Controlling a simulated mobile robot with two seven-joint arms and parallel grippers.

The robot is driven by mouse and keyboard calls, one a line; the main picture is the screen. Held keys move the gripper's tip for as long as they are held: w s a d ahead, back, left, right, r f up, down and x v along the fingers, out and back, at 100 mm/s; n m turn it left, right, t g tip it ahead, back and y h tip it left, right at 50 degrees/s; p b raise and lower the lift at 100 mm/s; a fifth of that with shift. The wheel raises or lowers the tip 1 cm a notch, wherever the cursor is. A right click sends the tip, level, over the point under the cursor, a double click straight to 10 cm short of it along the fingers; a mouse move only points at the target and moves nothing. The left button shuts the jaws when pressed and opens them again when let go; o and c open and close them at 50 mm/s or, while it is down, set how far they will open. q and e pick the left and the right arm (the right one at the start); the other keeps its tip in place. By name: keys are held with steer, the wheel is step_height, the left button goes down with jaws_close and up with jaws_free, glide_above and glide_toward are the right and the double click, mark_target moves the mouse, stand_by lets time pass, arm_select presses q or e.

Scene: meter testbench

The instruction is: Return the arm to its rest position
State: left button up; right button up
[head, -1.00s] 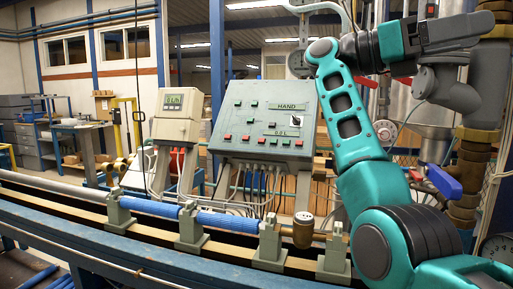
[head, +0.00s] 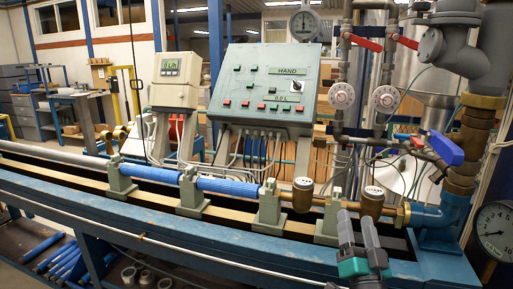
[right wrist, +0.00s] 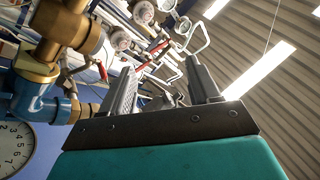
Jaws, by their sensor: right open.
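My right gripper (head: 358,214) is low in the head view, right of centre, at the front of the blue bench. Its two grey fingers point up and stand apart, with nothing seen between them. Brass fittings and the pipe line are behind it in the picture. In the right wrist view the two fingers (right wrist: 164,72) are also apart and empty, pointing up toward gauges and the ceiling. Most of the right arm is out of the head view. My left gripper is not in view.
The blue bench (head: 150,225) carries a blue pipe (head: 228,187) in grey clamps. A control panel (head: 265,90) and a meter with a display (head: 172,68) stand behind. Thick piping with a blue-handled valve (head: 446,148) and a dial gauge (head: 494,231) is at right.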

steer(key=s+a+f+n+g+y, duration=0.1)
steer(key=s+f+n+g, duration=0.3)
steer(key=s+f, duration=0.8)
steer(key=s+a+f+n+g+y, duration=0.2)
steer(key=s+f+n+g, duration=0.2)
steer(key=s+f+g, duration=0.5)
steer(key=s+f, duration=0.3)
steer(key=f, duration=0.2)
steer(key=shift+s+a+f+n, duration=0.3)
steer(key=shift+s+f, duration=0.05)
steer(key=shift+s, duration=0.05)
